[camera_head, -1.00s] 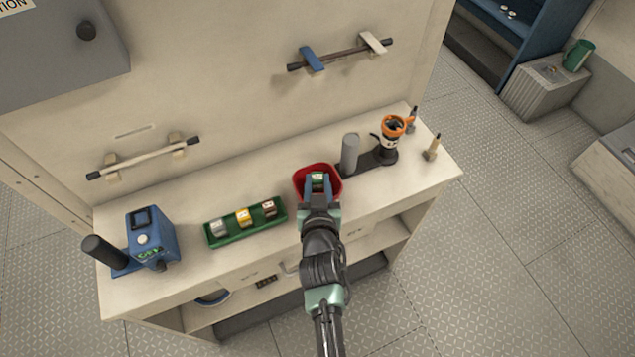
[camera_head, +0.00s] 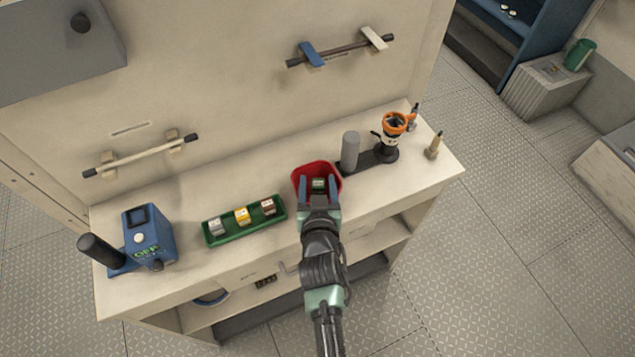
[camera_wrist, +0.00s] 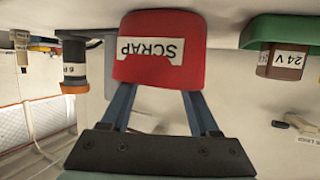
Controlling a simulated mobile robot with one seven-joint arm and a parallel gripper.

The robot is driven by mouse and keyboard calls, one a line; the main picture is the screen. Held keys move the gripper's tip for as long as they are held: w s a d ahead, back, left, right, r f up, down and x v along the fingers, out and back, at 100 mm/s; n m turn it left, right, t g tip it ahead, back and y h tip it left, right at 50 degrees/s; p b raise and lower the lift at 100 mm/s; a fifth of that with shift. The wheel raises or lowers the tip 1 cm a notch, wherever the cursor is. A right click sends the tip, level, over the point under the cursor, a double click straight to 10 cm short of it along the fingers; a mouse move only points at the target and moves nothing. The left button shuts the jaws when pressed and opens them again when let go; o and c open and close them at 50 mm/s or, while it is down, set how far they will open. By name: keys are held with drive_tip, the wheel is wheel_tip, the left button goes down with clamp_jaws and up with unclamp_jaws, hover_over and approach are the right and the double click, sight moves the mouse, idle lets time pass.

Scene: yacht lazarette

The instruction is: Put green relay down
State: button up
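The green relay (camera_head: 318,185) sits inside the red bin (camera_head: 300,171), seen between my fingers in the head view. The bin shows upside down in the wrist view (camera_wrist: 160,70), with a white "SCRAP" label. My gripper (camera_head: 318,181) reaches into the bin from the front. Its two blue fingers are spread, with gaps on both sides of the relay. In the wrist view the bin wall hides the fingertips and the relay.
A green tray (camera_head: 246,232) with silver, yellow and brown relays lies left of the bin. A blue device (camera_head: 146,237) stands at far left. A grey cylinder (camera_head: 350,150) and an orange-topped tool (camera_head: 392,125) stand to the right.

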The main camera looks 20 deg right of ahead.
drive_tip(key=shift+r+p, duration=0.6)
drive_tip(key=shift+p, duration=0.05)
drive_tip(key=b+v, duration=0.1)
drive_tip(key=v, duration=1.1)
drive_tip(key=shift+b, duration=0.35)
